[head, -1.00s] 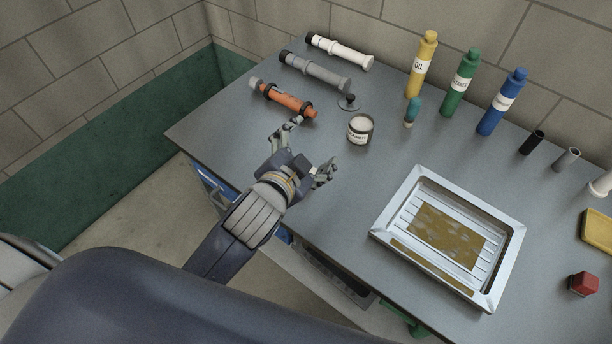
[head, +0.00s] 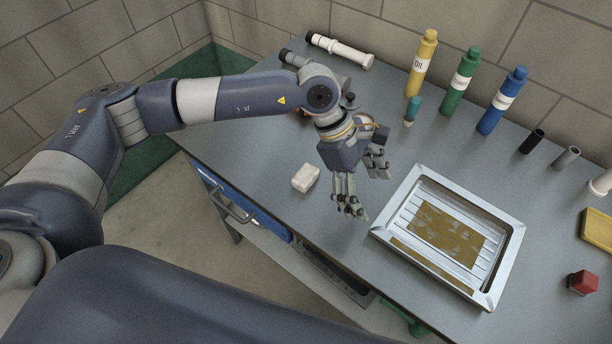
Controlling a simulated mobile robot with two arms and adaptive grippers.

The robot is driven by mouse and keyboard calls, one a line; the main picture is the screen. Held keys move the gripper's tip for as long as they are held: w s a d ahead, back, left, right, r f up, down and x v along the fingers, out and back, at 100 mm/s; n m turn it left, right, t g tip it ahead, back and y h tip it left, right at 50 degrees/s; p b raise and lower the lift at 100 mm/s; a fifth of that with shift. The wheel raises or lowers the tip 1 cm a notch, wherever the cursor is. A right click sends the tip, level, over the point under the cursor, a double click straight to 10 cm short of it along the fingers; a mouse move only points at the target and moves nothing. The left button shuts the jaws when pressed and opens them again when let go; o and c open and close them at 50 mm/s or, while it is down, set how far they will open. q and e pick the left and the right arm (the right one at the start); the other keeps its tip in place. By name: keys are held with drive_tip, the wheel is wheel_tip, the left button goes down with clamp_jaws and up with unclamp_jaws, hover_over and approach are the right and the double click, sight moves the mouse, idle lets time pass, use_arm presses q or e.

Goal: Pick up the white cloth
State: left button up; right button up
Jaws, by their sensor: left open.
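The white cloth (head: 305,178) is a small folded block lying on the grey table near its front left edge. My left gripper (head: 366,190) is above the table to the right of the cloth, apart from it, with its fingers spread and nothing between them. The gripper hangs between the cloth and the metal tray (head: 398,190). My right gripper is not in view.
Yellow (head: 421,65), green (head: 460,83) and blue (head: 503,102) bottles stand along the back. A white tube (head: 340,50) lies at the back left. My left arm hides most of the orange tube and the jar. A red block (head: 583,283) sits at the right.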

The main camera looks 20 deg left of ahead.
use_arm(q)
drive_tip(key=w+a+t+y, duration=0.1)
drive_tip(key=w+a+y, duration=0.2)
drive_tip(key=a, duration=0.5)
drive_tip(key=w+a+y, duration=0.3)
drive_tip(key=a, duration=0.4)
drive_tip(key=p, duration=0.2)
hover_over(306, 174)
drive_tip(key=shift+m, duration=0.3)
drive_tip(key=f, duration=0.5)
drive_tip(key=shift+s+a, duration=0.2)
drive_tip(key=shift+s, duration=0.1)
drive_tip(key=f, duration=0.1)
drive_tip(key=f+p, duration=0.1)
drive_tip(key=f, duration=0.1)
drive_tip(key=f+p, duration=0.1)
drive_tip(key=f, duration=0.1)
drive_tip(key=shift+w+d, duration=0.15)
drive_tip(key=shift+w, duration=0.2)
drive_tip(key=shift+f, duration=0.4)
drive_tip(key=c, duration=1)
